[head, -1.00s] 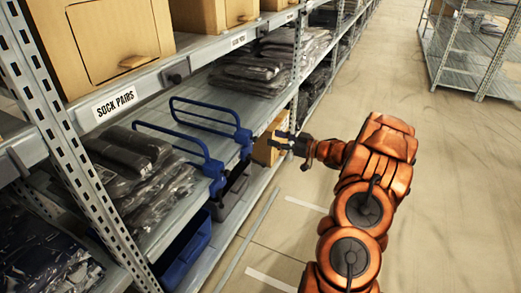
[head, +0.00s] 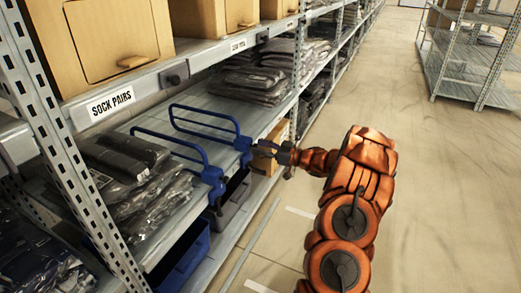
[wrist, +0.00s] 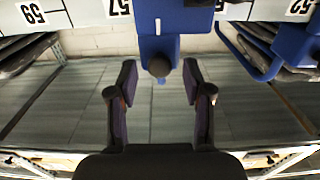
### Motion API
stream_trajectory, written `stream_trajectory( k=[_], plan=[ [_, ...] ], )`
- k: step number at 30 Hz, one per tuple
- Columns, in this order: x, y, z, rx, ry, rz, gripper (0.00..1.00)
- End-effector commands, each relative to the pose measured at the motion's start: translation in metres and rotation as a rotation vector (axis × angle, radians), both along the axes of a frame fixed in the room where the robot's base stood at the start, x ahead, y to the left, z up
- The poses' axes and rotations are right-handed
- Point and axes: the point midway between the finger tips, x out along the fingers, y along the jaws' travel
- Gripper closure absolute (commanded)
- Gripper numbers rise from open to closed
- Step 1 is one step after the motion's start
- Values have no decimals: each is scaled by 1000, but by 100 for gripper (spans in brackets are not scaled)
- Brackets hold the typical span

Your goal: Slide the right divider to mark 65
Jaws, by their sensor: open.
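Two blue dividers with looped frames stand on the shelf's front edge. The right divider (head: 243,143) is the farther one in the head view; the left divider (head: 212,178) is nearer. My gripper (head: 264,150) is at the right divider's front. In the wrist view, my gripper (wrist: 160,72) is open, its fingers on either side of the right divider's block and dark knob (wrist: 159,58), with gaps showing. The left divider (wrist: 292,45) is at picture right. Upside-down number labels run along the edge; the left one (wrist: 32,14) looks like 65.
Bagged dark garments (head: 125,170) lie left of the dividers, and a stack of them (head: 252,82) lies beyond. Blue and grey bins (head: 180,262) sit on the shelf below. The aisle floor (head: 440,190) at right is clear.

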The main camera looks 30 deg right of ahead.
Motion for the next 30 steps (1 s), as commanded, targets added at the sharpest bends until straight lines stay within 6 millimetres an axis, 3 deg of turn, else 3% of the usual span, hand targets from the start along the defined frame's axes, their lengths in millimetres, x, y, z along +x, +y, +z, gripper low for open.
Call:
stream_trajectory(
  k=[10,24,30],
  plan=[
    [2,1,0,-1,1,-1,51],
    [2,1,0,-1,1,-1,100],
    [2,1,0,-1,1,-1,100]
  ],
)
